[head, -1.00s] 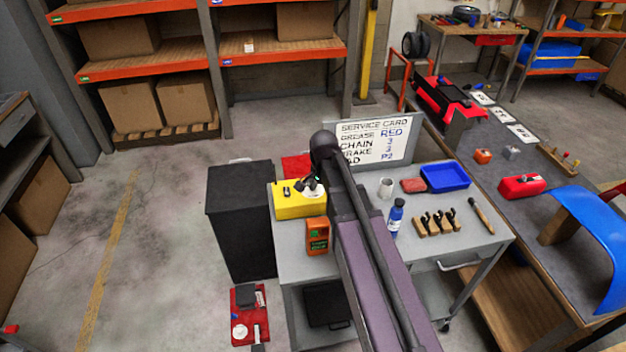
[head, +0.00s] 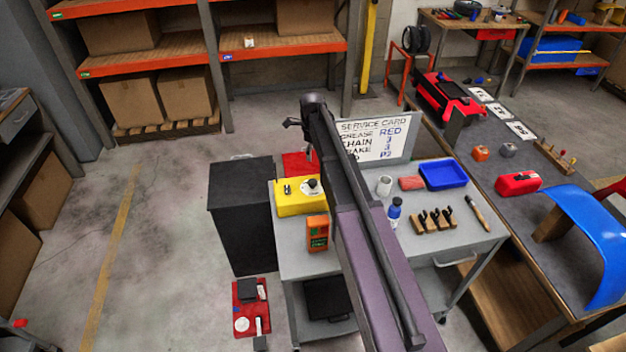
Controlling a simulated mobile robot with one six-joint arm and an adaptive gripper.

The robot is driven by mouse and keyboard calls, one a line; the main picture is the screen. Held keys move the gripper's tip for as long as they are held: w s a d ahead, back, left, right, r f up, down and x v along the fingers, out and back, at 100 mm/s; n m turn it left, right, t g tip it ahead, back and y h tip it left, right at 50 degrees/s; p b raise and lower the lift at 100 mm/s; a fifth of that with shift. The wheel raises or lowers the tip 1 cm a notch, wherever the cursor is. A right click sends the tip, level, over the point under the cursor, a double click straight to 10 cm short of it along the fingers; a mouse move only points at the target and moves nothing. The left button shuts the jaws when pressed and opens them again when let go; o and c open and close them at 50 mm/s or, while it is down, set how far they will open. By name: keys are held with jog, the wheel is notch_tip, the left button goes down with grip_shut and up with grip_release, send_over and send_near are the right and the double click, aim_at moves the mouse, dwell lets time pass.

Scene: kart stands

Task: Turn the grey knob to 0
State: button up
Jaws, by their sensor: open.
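A yellow box (head: 299,204) stands on the back left corner of the grey cart. On its top right sits a round grey knob (head: 312,185) with a dark centre; its pointer and markings are too small to read. A small dark switch (head: 288,189) sits left of it. My gripper (head: 288,123) is raised behind and above the yellow box, apart from the knob. It is open and seen side-on, with nothing visible in it.
A service card board (head: 385,138) stands at the cart's back edge, partly hidden by my arm. An orange device (head: 317,233) stands in front of the yellow box. A black cabinet (head: 240,218) stands left of the cart.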

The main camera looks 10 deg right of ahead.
aim_at(313, 181)
jog(key=shift+f, duration=0.2)
dwell(0.3)
notch_tip(313, 181, down, 13)
jog(key=b, duration=1.3)
jog(key=shift+f+b, duration=0.2)
jog(key=shift+b, duration=0.2)
jog(key=c, duration=1.2)
jog(key=shift+o, duration=0.2)
jog(key=shift+d, duration=0.15)
